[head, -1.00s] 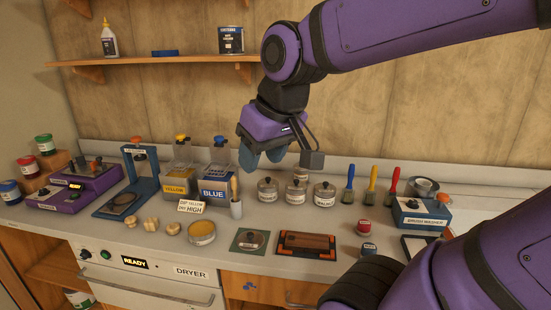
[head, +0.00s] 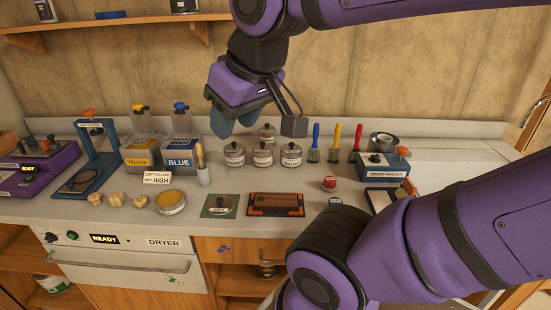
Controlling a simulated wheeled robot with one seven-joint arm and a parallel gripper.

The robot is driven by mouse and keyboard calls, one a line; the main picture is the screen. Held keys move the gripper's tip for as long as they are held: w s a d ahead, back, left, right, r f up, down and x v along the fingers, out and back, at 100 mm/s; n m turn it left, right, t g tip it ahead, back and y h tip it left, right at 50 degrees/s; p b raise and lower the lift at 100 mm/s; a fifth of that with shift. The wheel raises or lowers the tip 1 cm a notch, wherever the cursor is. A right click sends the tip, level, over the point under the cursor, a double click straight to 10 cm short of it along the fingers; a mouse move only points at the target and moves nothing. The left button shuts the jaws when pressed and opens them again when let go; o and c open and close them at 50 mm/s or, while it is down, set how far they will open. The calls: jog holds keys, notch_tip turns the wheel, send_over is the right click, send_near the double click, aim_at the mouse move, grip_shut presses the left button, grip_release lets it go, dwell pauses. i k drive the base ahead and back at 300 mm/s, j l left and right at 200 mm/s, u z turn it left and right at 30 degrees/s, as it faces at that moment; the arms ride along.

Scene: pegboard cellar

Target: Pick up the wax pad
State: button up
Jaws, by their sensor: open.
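A shallow round tin with a yellow-tan top (head: 171,202) sits near the front of the counter; it looks like the wax pad, though I read no label on it. Its top is uncovered and nothing stands on it. My gripper (head: 234,120) hangs in the air above the back of the counter, up and to the right of the tin in the picture. Its blue-grey fingers point down, open and empty, well apart from the tin.
Wooden knobs (head: 120,199) stand left of the tin, and a green mat with a disc (head: 219,206) lies to its right. A small sign (head: 157,178) and a brush holder (head: 204,176) stand behind. Lidded jars (head: 262,152) and a framed brown block (head: 275,204) are further right.

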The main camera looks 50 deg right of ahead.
aim_at(329, 185)
jog(key=z, duration=1.6)
